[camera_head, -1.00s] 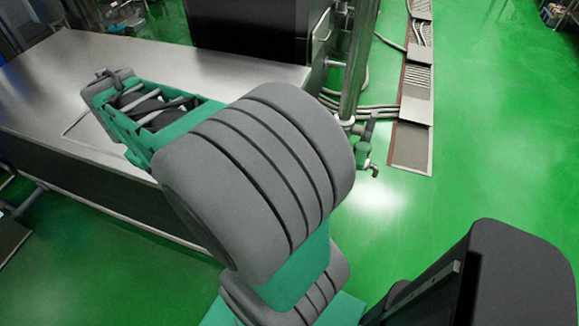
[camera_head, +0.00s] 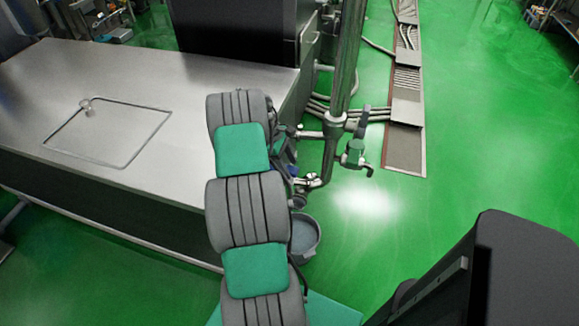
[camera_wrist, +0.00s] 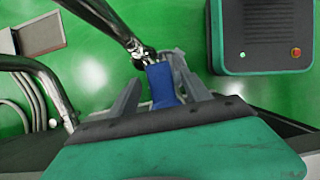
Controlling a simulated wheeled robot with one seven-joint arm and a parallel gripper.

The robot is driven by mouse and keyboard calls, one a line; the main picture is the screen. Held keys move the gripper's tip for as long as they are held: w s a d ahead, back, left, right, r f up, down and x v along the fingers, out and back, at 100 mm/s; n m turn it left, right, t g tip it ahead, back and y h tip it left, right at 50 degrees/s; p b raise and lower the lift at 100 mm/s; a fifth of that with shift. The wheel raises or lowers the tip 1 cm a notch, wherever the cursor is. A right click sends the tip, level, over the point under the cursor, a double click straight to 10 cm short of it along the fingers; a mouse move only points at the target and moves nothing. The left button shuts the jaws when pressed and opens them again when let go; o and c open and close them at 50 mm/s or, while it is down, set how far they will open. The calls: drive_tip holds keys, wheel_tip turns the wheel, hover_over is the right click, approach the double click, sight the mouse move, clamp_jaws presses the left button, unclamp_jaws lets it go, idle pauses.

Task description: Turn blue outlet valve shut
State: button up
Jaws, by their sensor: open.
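The blue valve handle (camera_wrist: 162,86) shows in the wrist view, at the end of a shiny metal pipe fitting (camera_wrist: 140,52). My gripper (camera_wrist: 158,68) is open, with one grey finger on each side of the blue handle. I cannot tell whether either finger touches it. In the head view my arm hangs in front of the pipework and hides most of the gripper and the blue handle. The outlet pipe (camera_head: 313,182) shows just right of my arm.
A steel table (camera_head: 160,75) stands at left. A vertical steel pipe (camera_head: 347,60) carries another valve with a green body (camera_head: 354,151). A grey bucket (camera_head: 304,238) stands below the outlet. A floor drain (camera_head: 404,145) runs at right, with open green floor beyond.

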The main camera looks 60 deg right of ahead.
drive_tip(key=shift+s+f, duration=0.15)
drive_tip(key=shift+f, duration=0.2)
drive_tip(key=shift+c, duration=0.2)
clamp_jaws()
drive_tip(key=shift+d+r, duration=0.1)
idle(0.9)
